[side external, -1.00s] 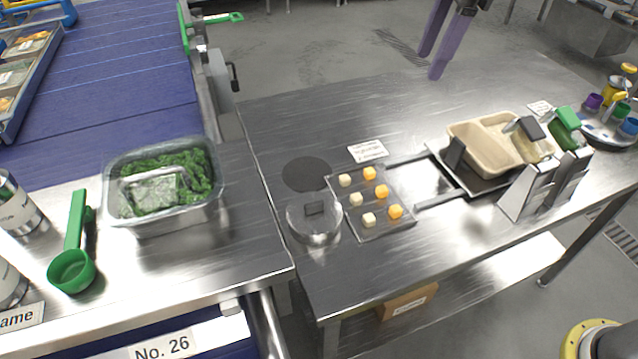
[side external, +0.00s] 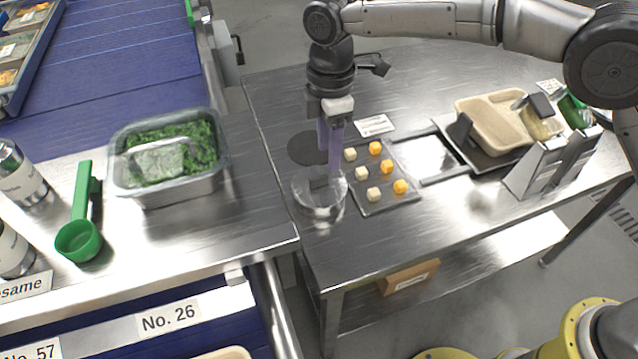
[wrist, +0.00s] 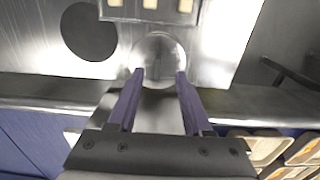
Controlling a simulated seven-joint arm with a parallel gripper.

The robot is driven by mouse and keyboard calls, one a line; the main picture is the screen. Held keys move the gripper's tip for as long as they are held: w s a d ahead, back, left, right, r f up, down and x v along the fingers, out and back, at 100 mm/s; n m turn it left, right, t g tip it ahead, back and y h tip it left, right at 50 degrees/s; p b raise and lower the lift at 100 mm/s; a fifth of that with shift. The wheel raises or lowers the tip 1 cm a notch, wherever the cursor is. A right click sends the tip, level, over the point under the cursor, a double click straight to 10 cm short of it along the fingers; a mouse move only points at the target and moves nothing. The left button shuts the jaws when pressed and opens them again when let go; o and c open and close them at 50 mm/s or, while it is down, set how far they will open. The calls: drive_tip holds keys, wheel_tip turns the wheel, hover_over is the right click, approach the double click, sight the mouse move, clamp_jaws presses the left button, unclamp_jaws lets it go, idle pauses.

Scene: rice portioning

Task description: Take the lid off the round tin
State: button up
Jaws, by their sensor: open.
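The round tin (side external: 318,207) stands near the front left corner of the right-hand steel table. I cannot make out the lid's edge against the tin. My gripper (side external: 329,165) points down over the tin, its purple fingers just above or at the knob and partly hiding the far rim. In the wrist view my gripper (wrist: 160,73) is open, with the round tin (wrist: 160,48) showing between and beyond the fingertips. I cannot tell whether the fingers touch it.
A dark flat disc (side external: 305,148) lies on the table behind the tin. A beige divided container (side external: 490,125) stands farther right. A steel pan (side external: 180,188) of greens is on the left counter.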

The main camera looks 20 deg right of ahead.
sight(325, 175)
drive_tip(key=shift+w+a+f, duration=0.1)
drive_tip(key=shift+f, duration=1.55)
drive_tip(key=shift+w+a+f, duration=0.1)
drive_tip(key=shift+f, duration=1.5)
clamp_jaws()
